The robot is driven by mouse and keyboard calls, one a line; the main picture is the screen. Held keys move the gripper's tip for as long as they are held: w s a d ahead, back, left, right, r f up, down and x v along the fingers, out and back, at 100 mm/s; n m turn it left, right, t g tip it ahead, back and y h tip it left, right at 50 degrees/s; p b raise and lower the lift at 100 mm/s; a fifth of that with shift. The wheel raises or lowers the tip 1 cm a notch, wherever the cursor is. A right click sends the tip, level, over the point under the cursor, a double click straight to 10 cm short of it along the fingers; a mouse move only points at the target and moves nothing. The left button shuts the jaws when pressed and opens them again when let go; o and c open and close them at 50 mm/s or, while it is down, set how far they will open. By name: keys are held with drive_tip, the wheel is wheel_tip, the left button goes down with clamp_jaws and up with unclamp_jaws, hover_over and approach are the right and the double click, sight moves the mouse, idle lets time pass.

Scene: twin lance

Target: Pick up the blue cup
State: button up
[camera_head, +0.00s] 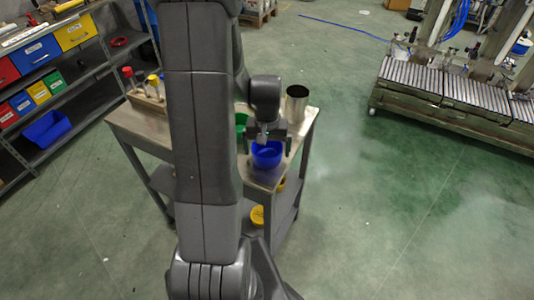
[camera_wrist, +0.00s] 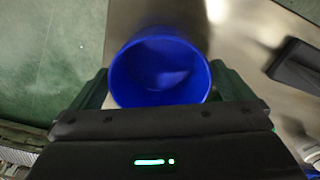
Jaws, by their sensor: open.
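The blue cup (camera_head: 267,155) stands upright on the metal top of a cart (camera_head: 151,126), near its front right corner. In the wrist view the blue cup (camera_wrist: 160,68) shows its open mouth and hollow inside, between the two dark fingers. My gripper (camera_head: 268,138) is just over the cup, with its fingers apart, one on each side of the cup. In the wrist view my gripper (camera_wrist: 160,90) looks open around the cup. I cannot tell whether either finger touches it.
A shiny metal cup (camera_head: 297,101) stands behind the blue cup. A green object (camera_head: 241,122) sits to its left, partly hidden by my arm. A rack of colored-top tubes (camera_head: 148,88) is at the left. A yellow object (camera_head: 257,215) lies on the lower shelf.

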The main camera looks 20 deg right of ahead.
drive_tip(key=c, duration=0.9)
drive_tip(key=shift+c, duration=0.2)
drive_tip(key=shift+r, duration=0.1)
